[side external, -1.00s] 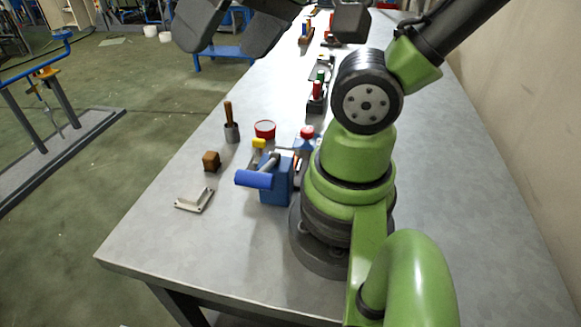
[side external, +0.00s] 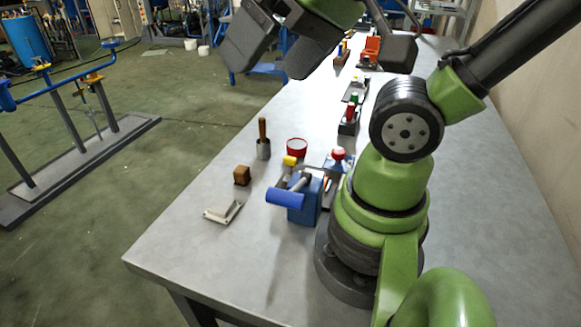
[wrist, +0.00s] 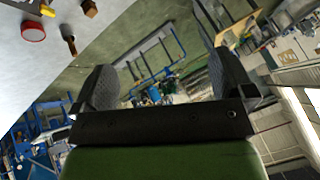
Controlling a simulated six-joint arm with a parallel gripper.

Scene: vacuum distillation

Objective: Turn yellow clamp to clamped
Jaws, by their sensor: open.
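A small yellow part (side external: 289,160), which I take to be the yellow clamp, stands on the grey table in the side view. It is just behind a blue block with a blue cylinder (side external: 286,198). Its lower part is hidden, so I cannot tell its position. The yellow part also shows at the top left edge of the wrist view (wrist: 47,10). My gripper (side external: 270,52) is high at the top of the side view, well apart from the yellow part. In the wrist view its two dark fingers (wrist: 165,85) are spread with nothing between them.
Near the yellow part are a red round dish (side external: 297,146), a wooden-handled tool (side external: 263,140), a brown cube (side external: 242,175), a pale bracket (side external: 222,211) and a red-topped item (side external: 338,154). More coloured fixtures (side external: 350,115) stand farther back. The table's front left is clear.

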